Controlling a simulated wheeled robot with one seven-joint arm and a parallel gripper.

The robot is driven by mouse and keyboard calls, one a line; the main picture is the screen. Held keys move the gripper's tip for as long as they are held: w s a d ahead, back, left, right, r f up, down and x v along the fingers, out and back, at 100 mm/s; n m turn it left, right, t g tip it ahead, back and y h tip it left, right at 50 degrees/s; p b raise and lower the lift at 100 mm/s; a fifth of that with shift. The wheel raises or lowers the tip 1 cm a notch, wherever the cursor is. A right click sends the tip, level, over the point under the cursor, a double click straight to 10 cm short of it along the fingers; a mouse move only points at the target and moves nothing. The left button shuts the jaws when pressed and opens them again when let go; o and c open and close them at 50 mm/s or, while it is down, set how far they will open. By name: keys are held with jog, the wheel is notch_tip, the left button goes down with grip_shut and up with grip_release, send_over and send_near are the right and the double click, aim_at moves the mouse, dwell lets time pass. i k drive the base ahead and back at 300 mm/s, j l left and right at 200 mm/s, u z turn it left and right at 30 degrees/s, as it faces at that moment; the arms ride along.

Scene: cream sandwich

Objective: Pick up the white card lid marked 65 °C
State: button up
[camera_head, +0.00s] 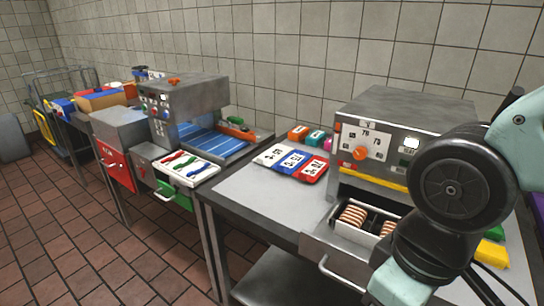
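Three flat cards lie side by side on the steel table: a white one (270,157) at the left, a blue one (290,162) in the middle and a red one (312,168) at the right. Each carries dark print on a white patch, too small to read, so I cannot confirm the 65 °C mark. The white card lies flat with nothing on it. My arm fills the right side of the view, over the table's right part. My gripper is not visible.
A steel machine (375,140) with a dial stands behind the cards' right. Below it an open drawer (350,232) holds striped pieces. Small coloured blocks (299,133) sit behind the cards. Bare tabletop (255,195) lies in front. A blue-belted machine (190,110) stands left.

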aim_at(270, 158)
jog(key=i+j, duration=0.25)
jog(key=j, duration=0.15)
jog(key=i+j, duration=0.25)
jog(key=j, duration=0.15)
jog(key=i+j+z, duration=0.1)
jog(key=i+j, duration=0.15)
jog(key=j, duration=0.15)
jog(key=i+j, duration=0.2)
jog(key=j, duration=0.2)
jog(key=i+j, duration=0.25)
jog(key=j, duration=0.15)
jog(key=i+j+z, duration=0.1)
jog(key=i+j, duration=0.15)
jog(key=j, duration=0.2)
jog(key=i+j, duration=0.2)
jog(key=j, duration=0.2)
jog(key=i+j+z, duration=0.1)
jog(key=j, duration=0.35)
jog(key=i, duration=0.1)
